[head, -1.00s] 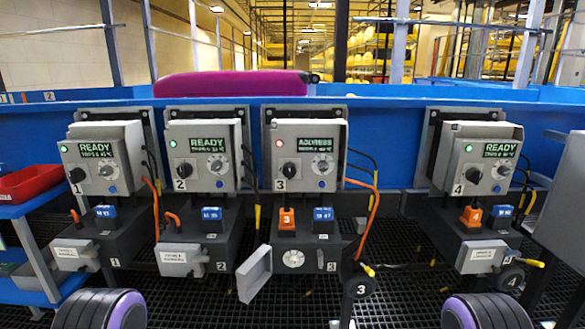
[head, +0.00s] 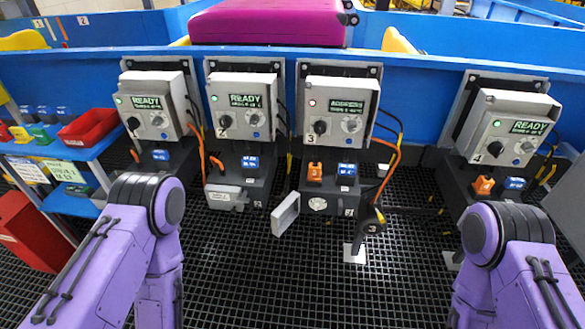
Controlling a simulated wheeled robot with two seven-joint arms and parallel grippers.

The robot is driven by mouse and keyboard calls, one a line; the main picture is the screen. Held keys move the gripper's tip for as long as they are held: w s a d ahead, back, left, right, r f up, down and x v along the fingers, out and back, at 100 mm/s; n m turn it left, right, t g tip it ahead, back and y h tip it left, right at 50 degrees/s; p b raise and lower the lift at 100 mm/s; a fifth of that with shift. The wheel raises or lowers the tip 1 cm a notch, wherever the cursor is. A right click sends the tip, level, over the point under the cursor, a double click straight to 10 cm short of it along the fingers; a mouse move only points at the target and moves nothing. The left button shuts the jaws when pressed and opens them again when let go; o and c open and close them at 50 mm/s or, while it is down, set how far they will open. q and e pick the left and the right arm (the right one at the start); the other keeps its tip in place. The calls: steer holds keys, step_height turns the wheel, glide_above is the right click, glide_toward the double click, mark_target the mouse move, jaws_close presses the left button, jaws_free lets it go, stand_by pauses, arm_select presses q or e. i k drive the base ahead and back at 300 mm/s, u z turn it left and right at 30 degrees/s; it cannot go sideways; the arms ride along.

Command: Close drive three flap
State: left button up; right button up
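Drive three (head: 340,105) is the third control box from the left, with a red light and a dim screen. Its lower dark housing (head: 330,190) sits beneath it. The drive three flap (head: 286,214) is a light grey cover standing open, swung out to the left of the housing front. A round grey dial (head: 318,204) is exposed beside it. My purple arms come in from the lower left and lower right, well short of the flap. Both grippers are outside the picture.
Drives one (head: 155,105), two (head: 240,105) and four (head: 510,127) stand alongside; flap two (head: 226,197) looks shut. A red bin (head: 88,127) is at left. The black grating (head: 270,275) in front is clear.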

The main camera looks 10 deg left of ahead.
mark_target(286, 212)
steer(key=u, duration=2.15)
steer(key=i, duration=2.05)
steer(key=z, duration=3.65)
